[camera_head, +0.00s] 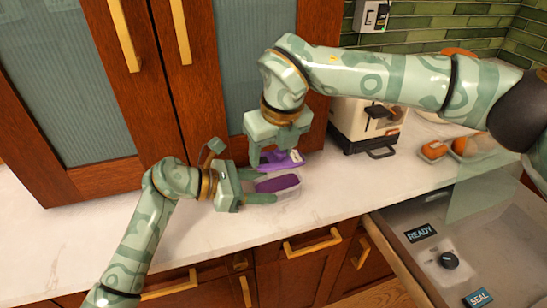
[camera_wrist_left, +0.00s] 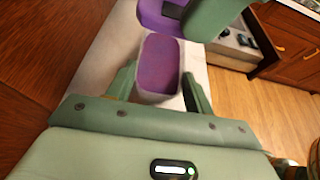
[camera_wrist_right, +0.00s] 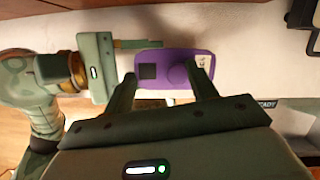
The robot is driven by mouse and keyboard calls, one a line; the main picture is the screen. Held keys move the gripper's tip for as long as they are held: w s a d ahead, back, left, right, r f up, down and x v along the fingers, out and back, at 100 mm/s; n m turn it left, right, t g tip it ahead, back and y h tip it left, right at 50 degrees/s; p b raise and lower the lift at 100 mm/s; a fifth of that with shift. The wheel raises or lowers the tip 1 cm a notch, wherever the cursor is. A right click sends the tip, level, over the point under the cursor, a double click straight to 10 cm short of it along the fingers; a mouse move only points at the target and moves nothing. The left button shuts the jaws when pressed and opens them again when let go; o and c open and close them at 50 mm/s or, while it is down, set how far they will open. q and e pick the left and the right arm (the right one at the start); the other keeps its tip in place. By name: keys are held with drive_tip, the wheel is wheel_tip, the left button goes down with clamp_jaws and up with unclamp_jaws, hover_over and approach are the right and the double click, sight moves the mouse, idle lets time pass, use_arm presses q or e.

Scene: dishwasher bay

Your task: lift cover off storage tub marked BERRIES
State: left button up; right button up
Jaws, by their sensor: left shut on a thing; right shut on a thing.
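The storage tub (camera_head: 290,192) is a small clear-walled box with purple contents, on the pale counter. Its open top and purple inside (camera_wrist_left: 160,62) show in the left wrist view. My left gripper (camera_head: 268,186) is shut on the tub, one finger along each long side. The purple cover (camera_head: 290,163) is off the tub, apart from it and on its cabinet side. My right gripper (camera_head: 275,160) is shut on the cover from above. The cover (camera_wrist_right: 160,57) has a round knob, a dark square and a small white label. I cannot read BERRIES anywhere.
A white and black appliance (camera_head: 365,125) stands behind, to the right. Orange items (camera_head: 435,150) lie further right. An open drawer (camera_head: 425,250) with READY and SEAL labels juts out at lower right. A wooden cabinet (camera_head: 75,90) rises behind. The counter (camera_head: 215,235) is clear in front.

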use_arm(q)
drive_tip(key=o, duration=1.5)
drive_tip(key=shift+d, duration=0.1)
drive_tip(key=shift+c, duration=0.2)
drive_tip(key=shift+r, duration=0.1)
